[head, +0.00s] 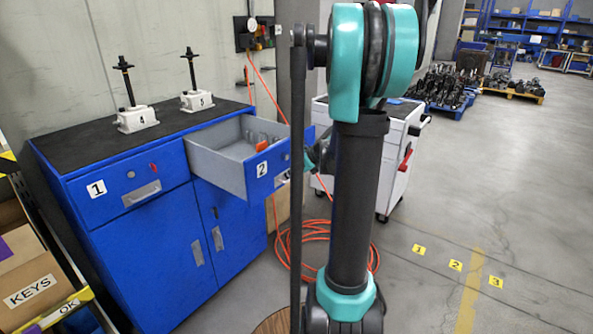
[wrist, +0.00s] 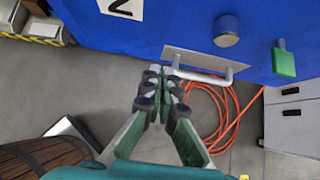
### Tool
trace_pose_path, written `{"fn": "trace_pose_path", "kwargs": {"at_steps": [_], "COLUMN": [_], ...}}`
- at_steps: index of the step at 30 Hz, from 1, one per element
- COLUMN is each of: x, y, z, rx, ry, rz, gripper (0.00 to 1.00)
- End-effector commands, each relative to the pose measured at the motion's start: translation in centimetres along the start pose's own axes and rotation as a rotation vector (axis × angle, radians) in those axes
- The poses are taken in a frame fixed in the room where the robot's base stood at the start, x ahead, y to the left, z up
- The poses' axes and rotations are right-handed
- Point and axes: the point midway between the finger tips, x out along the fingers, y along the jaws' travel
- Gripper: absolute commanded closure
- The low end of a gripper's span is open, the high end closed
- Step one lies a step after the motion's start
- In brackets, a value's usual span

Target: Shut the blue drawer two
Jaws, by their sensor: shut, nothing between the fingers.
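The blue drawer two (head: 262,182) is pulled out of the cabinet's upper right in the head view, its grey inside showing. In the wrist view its blue front (wrist: 180,28) fills the top, with the "2" label, a pale bar handle (wrist: 208,76), a round lock and a green tag. My gripper (wrist: 161,70) is shut and empty, its fingertips at the left end of the handle. I cannot tell whether they touch the handle or the front. In the head view the gripper is partly seen beside the drawer front, partly hidden by my arm.
The blue cabinet (head: 160,250) has drawer one (head: 130,190) shut and two screw jacks on its black top. Grey fittings and an orange item lie in drawer two. An orange hose (head: 300,245) coils on the floor. A white tool cabinet (head: 395,150) stands right. A barrel (wrist: 45,160) stands lower left.

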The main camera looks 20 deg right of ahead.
Motion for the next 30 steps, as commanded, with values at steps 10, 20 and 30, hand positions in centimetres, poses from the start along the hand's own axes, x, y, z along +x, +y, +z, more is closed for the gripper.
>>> {"fn": "trace_pose_path", "kwargs": {"at_steps": [10, 20, 30], "x": [3.3, 3.5, 4.1], "y": [0.1, 0.0, 0.1], "z": [2.5, 2.8, 3.4], "rx": [-0.002, -0.001, -0.002], "ry": [0.0, 0.0, 0.001], "rz": [0.002, 0.0, 0.001], "gripper": [1.0, 1.0, 1.0]}}
